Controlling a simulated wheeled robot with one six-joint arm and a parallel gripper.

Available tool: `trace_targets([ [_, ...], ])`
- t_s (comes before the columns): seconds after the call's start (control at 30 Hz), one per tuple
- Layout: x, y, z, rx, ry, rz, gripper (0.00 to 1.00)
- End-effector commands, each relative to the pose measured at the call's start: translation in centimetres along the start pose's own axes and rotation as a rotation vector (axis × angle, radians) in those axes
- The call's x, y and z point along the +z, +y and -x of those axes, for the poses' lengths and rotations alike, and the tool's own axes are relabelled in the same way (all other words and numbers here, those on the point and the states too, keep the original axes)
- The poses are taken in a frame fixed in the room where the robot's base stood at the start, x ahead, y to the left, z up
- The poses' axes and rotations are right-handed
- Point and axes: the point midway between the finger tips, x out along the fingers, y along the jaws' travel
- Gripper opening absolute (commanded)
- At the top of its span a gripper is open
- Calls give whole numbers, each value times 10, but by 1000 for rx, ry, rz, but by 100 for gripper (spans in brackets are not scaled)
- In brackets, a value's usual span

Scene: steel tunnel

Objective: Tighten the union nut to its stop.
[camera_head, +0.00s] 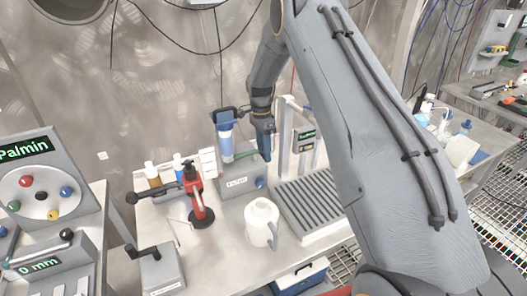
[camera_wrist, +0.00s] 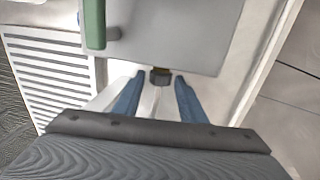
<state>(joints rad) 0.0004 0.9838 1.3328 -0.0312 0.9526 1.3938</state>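In the wrist view a small dark nut (camera_wrist: 160,77), likely the union nut, with a brass-coloured bit beside it, sits at the edge of a grey box (camera_wrist: 180,35). My gripper (camera_wrist: 160,82) has its two blue fingers spread, one on each side of the nut. A gap shows between each fingertip and the nut, so they do not appear to touch it. In the head view my gripper (camera_head: 265,155) is low beside the grey box (camera_head: 238,188) that carries a blue filter housing (camera_head: 225,140). The nut cannot be made out there.
A green handle (camera_wrist: 95,22) stands close to my fingers. On the bench, a slatted tray (camera_head: 310,205) lies to the right, a white jug (camera_head: 261,222) in front and a red tool (camera_head: 194,190) to the left. A white upright frame (camera_head: 285,140) stands just right of my gripper.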

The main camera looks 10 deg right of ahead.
Motion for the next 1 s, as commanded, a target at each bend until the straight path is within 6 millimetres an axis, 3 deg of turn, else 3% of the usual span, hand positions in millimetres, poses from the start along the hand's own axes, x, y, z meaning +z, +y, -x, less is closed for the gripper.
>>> trace_targets([
  [0.03, 0, 0, 0, 0, 0, 0, 28],
  [0.2, 0, 0, 0, 0, 0, 0, 4],
  [0.57, 0, -3, -2, 45, 0, 1, 4],
  [1.0, 0, -10, -6, 261, 1, 0, 4],
])
